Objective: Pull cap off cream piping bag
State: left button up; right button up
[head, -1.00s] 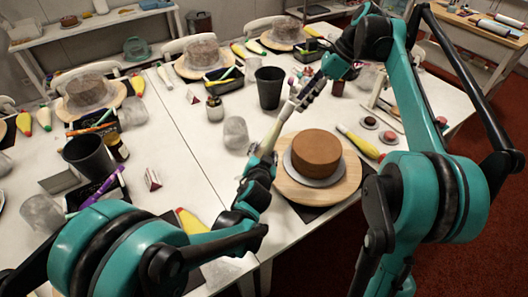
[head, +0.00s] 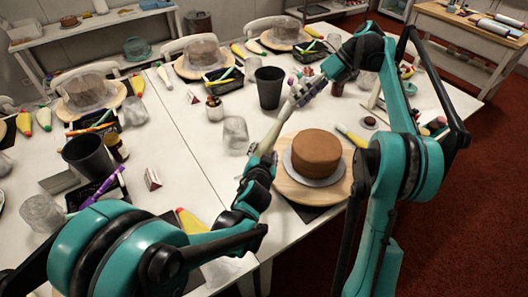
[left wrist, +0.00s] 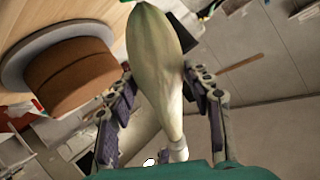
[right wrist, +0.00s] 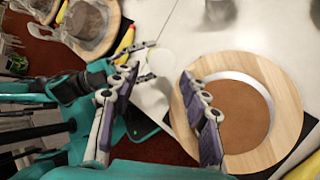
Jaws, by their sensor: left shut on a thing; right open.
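The pale cream piping bag (head: 268,143) is held aslant beside the cake, over the table. My left gripper (head: 258,166) is shut on it. In the left wrist view the bag (left wrist: 155,55) lies between both fingers (left wrist: 165,115), with green at its top end and a narrow whitish end near the palm. My right gripper (head: 297,96) is open near the bag's upper end. In the right wrist view its fingers (right wrist: 158,108) stand apart, and a pale round shape, probably the bag seen end-on, shows beyond them. The cap cannot be clearly made out.
A brown cake (head: 316,152) stands on a wooden turntable (head: 290,190) right of the bag. A black cup (head: 269,88) and a clear glass (head: 235,135) stand nearby. A yellow piping bag (head: 350,134) lies behind the cake. The white table's middle left is fairly clear.

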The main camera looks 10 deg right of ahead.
jog(key=shift+x, duration=1.7)
grip_shut()
jog(key=shift+w+d+r, duration=0.2)
jog(key=shift+d+r, duration=0.3)
jog(key=shift+r, duration=0.3)
jog(key=shift+w+d+r, duration=0.2)
jog(key=shift+d+r, duration=0.3)
jog(key=shift+r, duration=0.3)
jog(key=shift+w+d+r, duration=0.2)
jog(key=shift+d+r, duration=0.3)
jog(key=shift+r, duration=0.25)
